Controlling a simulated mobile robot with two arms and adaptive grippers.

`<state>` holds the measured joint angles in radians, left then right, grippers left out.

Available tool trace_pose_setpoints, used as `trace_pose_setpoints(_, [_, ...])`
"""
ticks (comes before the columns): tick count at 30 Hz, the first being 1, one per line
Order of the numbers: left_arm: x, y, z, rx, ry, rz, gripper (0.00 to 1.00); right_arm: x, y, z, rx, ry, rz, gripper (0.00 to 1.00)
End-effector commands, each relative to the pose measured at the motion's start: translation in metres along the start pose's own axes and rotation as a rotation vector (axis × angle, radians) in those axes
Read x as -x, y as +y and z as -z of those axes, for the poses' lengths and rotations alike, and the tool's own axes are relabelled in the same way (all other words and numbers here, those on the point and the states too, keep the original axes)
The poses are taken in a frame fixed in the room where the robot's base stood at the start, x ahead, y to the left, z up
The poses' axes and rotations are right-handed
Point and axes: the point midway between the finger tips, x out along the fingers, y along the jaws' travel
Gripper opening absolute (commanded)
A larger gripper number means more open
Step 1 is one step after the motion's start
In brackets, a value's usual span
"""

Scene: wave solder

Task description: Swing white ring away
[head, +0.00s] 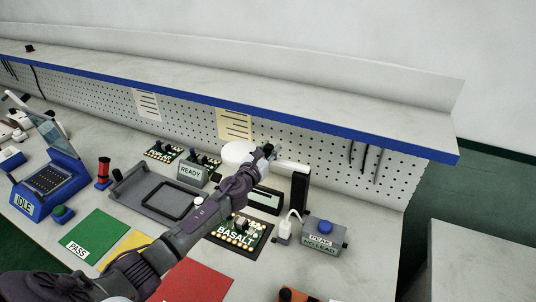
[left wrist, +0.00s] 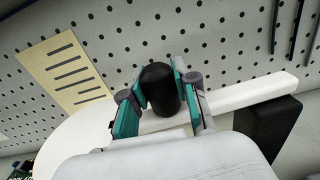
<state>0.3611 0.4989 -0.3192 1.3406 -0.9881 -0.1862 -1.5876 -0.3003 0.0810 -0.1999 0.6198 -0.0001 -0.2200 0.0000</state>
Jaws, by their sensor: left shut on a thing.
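The white ring (head: 236,154) is a round white head on a white arm that reaches right to a black post (head: 300,188). In the left wrist view the white ring (left wrist: 72,138) is at lower left, and its white arm (left wrist: 250,93) runs right to the dark post. A black knob (left wrist: 160,86) stands upright on that arm. My left gripper (head: 267,151) is shut on the black knob, with one teal finger on each side; the fingers also show in the left wrist view (left wrist: 160,98). My right gripper is not in view.
Below stand a green BASALT board (head: 238,232), a grey PEAK NO LEAD box (head: 323,236) and a grey tray (head: 137,181). A READY display (head: 192,174) is left of the ring. A perforated panel (head: 340,157) and a blue-edged shelf (head: 300,121) are close behind.

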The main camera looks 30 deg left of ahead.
Motion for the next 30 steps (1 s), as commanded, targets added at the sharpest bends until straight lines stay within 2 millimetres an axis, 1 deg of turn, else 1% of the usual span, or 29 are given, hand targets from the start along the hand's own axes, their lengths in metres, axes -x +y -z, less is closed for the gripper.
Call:
trace_pose_setpoints(5, [-0.0037,0.0019,-0.0014,-0.001,-0.002,-0.005,0.00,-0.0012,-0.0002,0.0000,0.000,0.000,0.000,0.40])
trace_pose_setpoints(17, [-0.0041,0.0014,-0.0020,-0.001,-0.003,-0.004,0.00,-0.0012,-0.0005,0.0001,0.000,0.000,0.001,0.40])
trace_pose_setpoints(18, [-0.0041,0.0014,-0.0020,-0.001,-0.003,-0.004,0.35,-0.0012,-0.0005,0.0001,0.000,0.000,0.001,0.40])
trace_pose_setpoints(20, [-0.0041,0.0013,-0.0019,-0.001,-0.003,-0.004,0.45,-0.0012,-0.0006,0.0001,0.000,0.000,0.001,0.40])
trace_pose_setpoints(21, [-0.0040,0.0011,-0.0017,-0.001,-0.002,-0.004,0.52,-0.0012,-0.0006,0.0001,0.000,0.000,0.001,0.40])
trace_pose_setpoints(22, [-0.0040,0.0010,-0.0016,-0.001,-0.002,-0.003,0.55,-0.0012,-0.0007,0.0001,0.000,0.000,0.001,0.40])
trace_pose_setpoints(30, [-0.0034,0.0004,-0.0007,-0.001,-0.001,-0.002,0.55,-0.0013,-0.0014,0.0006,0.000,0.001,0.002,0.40])
